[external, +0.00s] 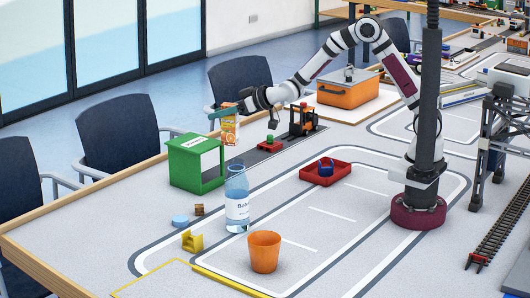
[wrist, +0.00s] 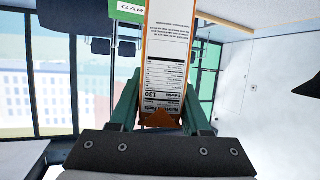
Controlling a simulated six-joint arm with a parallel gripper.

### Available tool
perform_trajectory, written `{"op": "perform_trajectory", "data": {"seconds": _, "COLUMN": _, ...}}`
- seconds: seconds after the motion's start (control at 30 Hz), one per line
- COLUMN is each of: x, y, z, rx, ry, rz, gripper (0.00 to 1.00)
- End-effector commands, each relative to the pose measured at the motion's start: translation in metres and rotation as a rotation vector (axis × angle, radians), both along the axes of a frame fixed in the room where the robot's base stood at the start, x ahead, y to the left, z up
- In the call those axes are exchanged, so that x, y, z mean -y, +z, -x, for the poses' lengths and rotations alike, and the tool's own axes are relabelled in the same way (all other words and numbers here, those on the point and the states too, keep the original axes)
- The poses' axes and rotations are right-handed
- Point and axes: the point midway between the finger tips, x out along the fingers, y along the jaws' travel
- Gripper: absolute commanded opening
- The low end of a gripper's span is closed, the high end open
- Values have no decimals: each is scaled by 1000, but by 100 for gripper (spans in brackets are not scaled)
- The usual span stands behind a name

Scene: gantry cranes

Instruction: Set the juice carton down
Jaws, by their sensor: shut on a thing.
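The juice carton (external: 230,131), orange and white with a fruit picture, hangs below my gripper (external: 224,110) in the external view. My gripper is shut on it near its upper end. The carton looks roughly upright and appears close above the right side of the green garage box (external: 185,170); I cannot tell the exact gap. In the wrist view the carton (wrist: 168,62) shows its printed nutrition panel between the two green fingers of my gripper (wrist: 160,100). The green garage sign (wrist: 130,8) shows just beyond it at the top edge.
A red tray (external: 342,174) and a toy forklift (external: 304,120) are to the right. The table's left part is clear.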

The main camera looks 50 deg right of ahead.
Motion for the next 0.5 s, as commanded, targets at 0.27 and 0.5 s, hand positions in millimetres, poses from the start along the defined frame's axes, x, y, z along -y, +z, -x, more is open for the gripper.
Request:
{"op": "perform_trajectory", "data": {"seconds": 0.27, "x": 89, "y": 2, "z": -52, "rx": 1, "ry": 66, "rz": 3, "gripper": 0}}
{"op": "perform_trajectory", "data": {"seconds": 0.5, "x": 230, "y": -21, "z": -71, "rx": -2, "ry": 96, "rz": 0, "gripper": 0}}
